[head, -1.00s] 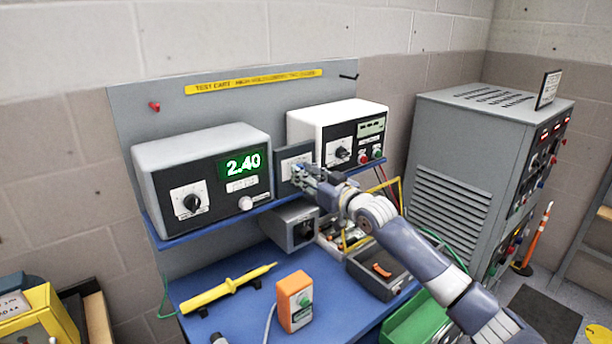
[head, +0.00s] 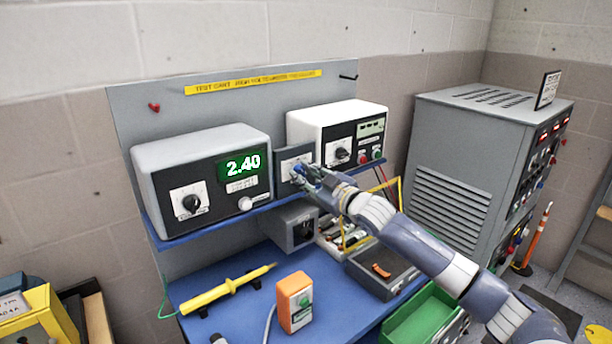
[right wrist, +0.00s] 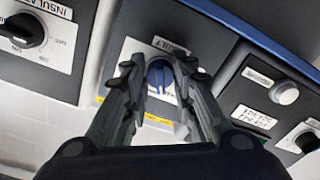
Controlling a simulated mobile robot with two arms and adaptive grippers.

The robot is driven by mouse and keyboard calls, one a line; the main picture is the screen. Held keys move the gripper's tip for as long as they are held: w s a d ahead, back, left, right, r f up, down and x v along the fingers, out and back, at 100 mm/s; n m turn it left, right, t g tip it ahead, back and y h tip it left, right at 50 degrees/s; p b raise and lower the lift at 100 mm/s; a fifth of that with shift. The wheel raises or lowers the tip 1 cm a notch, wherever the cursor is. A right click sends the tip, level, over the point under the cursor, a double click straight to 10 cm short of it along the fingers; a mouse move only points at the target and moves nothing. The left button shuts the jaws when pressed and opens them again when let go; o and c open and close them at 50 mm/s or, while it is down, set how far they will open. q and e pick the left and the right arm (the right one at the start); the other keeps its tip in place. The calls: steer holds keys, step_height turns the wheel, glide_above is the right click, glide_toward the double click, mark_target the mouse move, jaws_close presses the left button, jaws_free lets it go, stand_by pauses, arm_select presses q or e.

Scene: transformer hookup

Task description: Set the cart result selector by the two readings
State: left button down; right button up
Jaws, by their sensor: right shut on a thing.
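The result selector is a dark panel (head: 283,158) with a white plate between the two meters on the cart shelf. Its blue knob (right wrist: 159,76) sits between my right fingers in the right wrist view. My right gripper (head: 303,173) is shut on this knob; the fingers partly hide the plate and its marks. The left grey meter (head: 203,150) shows 2.40 in green digits. The right white meter (head: 335,122) has a small pale display (head: 371,127), too small to read. My left gripper is not in view.
Below the shelf (head: 215,229), a yellow probe (head: 225,290), an orange handheld unit (head: 294,303) and a dark box with an orange switch (head: 381,277) lie on the blue cart top. A green bin (head: 422,318) stands at right. A grey cabinet (head: 450,190) stands farther right.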

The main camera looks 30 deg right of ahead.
steer(key=shift+n, duration=1.7)
steer(key=o, duration=1.1)
steer(key=shift+c, duration=0.2)
steer(key=shift+s, duration=0.1)
steer(key=s+d, duration=0.1)
steer(key=s, duration=1)
steer(key=shift+s, duration=0.35)
